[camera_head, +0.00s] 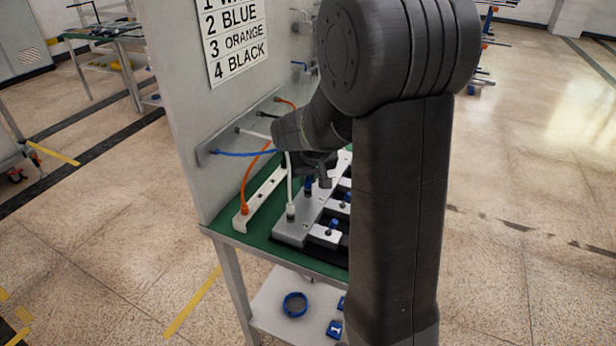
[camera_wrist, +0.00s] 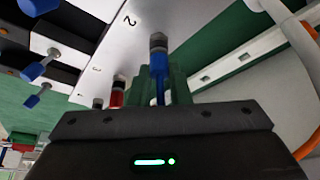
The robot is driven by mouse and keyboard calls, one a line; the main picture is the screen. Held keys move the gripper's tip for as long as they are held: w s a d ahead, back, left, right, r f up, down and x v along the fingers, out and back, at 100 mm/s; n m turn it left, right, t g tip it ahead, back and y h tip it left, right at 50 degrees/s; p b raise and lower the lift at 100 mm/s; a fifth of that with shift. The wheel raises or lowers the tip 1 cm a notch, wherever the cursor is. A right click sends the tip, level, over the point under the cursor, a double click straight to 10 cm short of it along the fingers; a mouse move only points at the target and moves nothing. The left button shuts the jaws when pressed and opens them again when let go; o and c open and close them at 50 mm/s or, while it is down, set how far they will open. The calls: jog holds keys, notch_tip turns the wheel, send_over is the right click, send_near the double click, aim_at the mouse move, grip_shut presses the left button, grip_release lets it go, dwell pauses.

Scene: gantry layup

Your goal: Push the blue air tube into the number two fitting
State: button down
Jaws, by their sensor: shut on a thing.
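The blue air tube (camera_head: 240,153) runs from the upright panel to my gripper (camera_head: 318,172). In the wrist view my gripper (camera_wrist: 161,88) is shut on the blue tube (camera_wrist: 158,72) near its end. The number two fitting (camera_wrist: 158,42) is a dark grey collar beside the printed 2 on the pale block (camera_wrist: 112,30). The tube's end is in line with this fitting and appears to meet it; how deep it sits I cannot tell. In the head view my arm hides most of this.
A white tube (camera_head: 290,178) stands upright in a fitting on the grey block (camera_head: 291,233). An orange tube (camera_head: 247,180) reaches the white rail (camera_head: 256,204). Blue-knobbed clamps (camera_head: 333,223) line the block's near side. A red piece (camera_wrist: 117,93) shows by the 3.

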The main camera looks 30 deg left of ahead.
jog(key=c, duration=1.3)
grip_release()
jog(key=shift+f, duration=0.1)
jog(key=v, duration=1.3)
jog(key=shift+s+r, duration=0.1)
jog(key=shift+r, duration=0.3)
jog(key=shift+f, duration=0.1)
jog(key=x, duration=1.3)
jog(key=shift+f, duration=0.35)
jog(key=shift+r, duration=0.2)
